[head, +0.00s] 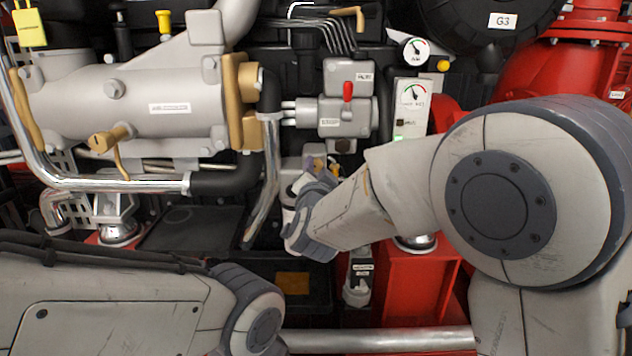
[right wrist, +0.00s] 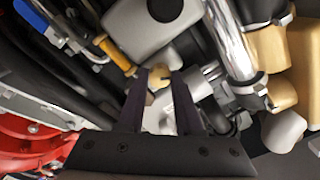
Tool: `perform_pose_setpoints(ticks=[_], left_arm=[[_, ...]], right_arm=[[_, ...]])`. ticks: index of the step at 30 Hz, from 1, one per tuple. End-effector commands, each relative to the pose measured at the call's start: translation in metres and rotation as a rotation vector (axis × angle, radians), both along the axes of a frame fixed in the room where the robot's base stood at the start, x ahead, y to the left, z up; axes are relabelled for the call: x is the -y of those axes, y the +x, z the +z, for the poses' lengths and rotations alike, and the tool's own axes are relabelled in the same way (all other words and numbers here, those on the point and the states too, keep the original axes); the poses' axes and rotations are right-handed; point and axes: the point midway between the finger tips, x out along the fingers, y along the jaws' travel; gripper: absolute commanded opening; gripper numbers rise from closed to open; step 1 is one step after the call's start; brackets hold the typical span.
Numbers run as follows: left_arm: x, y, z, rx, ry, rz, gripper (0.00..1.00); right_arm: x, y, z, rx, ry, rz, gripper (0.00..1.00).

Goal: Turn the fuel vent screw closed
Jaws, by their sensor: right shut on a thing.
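My right gripper (right wrist: 160,84) reaches into the pump's machinery, with its two dark fingers close together in the right wrist view. Between the fingertips is a small tan, brass-coloured knob (right wrist: 159,73), which appears to be the fuel vent screw; the gripper is shut on it. In the head view my right wrist covers most of this spot, below the grey filter block with the red lever, so the screw's turn angle cannot be told. My left arm comes in low at the left of the head view; its gripper is not in view.
A large grey cylinder (head: 130,105) with tan end flanges fills the upper left. A chrome pipe (right wrist: 230,45) runs close to the right of my fingers. Gauges (head: 412,100) stand to the right.

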Motion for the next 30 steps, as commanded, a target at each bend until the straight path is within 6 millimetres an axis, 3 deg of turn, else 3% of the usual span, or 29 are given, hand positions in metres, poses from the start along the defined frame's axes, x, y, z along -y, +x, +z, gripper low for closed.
perform_pose_setpoints(ticks=[1, 15, 30], left_arm=[[0.000, 0.000, -0.011, 0.000, 0.000, 0.000, 0.00], [0.000, 0.000, -0.059, 0.000, 0.000, 0.000, 0.00], [0.000, 0.000, -0.103, 0.000, 0.000, 0.000, 0.00]], right_arm=[[-0.001, -0.001, -0.005, 0.001, 0.046, 0.003, 0.00], [-0.001, -0.001, -0.005, 0.000, 0.492, 0.004, 0.00], [-0.001, -0.001, -0.004, -0.002, 0.919, 0.004, 0.00]])
